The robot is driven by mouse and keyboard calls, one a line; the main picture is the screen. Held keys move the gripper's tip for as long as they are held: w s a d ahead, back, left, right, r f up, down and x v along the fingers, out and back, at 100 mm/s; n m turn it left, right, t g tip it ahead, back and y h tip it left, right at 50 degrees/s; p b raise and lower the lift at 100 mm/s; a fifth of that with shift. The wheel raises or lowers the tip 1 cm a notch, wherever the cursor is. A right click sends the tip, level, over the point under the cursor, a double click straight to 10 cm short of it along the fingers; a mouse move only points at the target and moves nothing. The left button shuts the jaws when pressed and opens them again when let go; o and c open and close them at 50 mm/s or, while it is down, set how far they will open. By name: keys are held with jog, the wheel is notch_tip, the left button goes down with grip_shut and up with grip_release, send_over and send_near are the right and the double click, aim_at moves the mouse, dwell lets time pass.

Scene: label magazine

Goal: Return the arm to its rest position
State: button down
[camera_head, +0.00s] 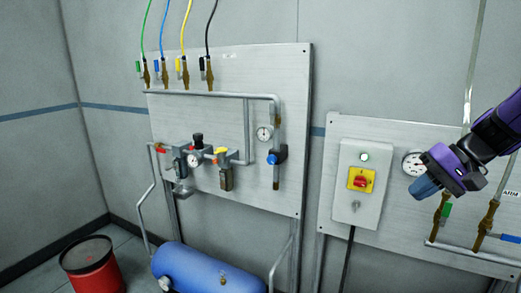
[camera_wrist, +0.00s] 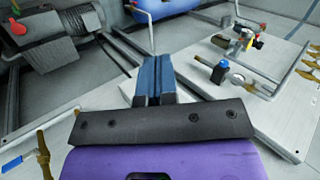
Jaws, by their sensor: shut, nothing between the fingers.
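My purple arm comes in from the right edge of the head view. My gripper (camera_head: 425,187), with blue fingers, is at its end, in front of the right-hand panel (camera_head: 395,133) and next to a round gauge. In the wrist view my gripper (camera_wrist: 153,72) has its two blue fingers together, with nothing between them. The fingertips are apart from the panels and fittings. Most of the arm is outside the head view.
A control box (camera_head: 358,182) with a red knob on yellow is left of my gripper. Valves with brown bodies (camera_head: 487,222) and pipes stand out below and right. The left panel (camera_head: 290,75) carries pipes and a regulator. A blue tank (camera_head: 207,268) and red bin (camera_head: 90,268) are below.

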jog(key=s+a+r+n+t+h, duration=0.1)
jog(key=s+a+r+n+h, duration=0.1)
jog(key=s, duration=0.5)
jog(key=s+a+r+n+t+h, duration=0.1)
jog(key=s+a+r+n+h, duration=0.1)
jog(key=s+a+r+h, duration=0.3)
jog(key=s, duration=0.3)
jog(key=shift+s+a, duration=0.3)
jog(key=shift+a, duration=0.05)
jog(key=shift+d, duration=0.7)
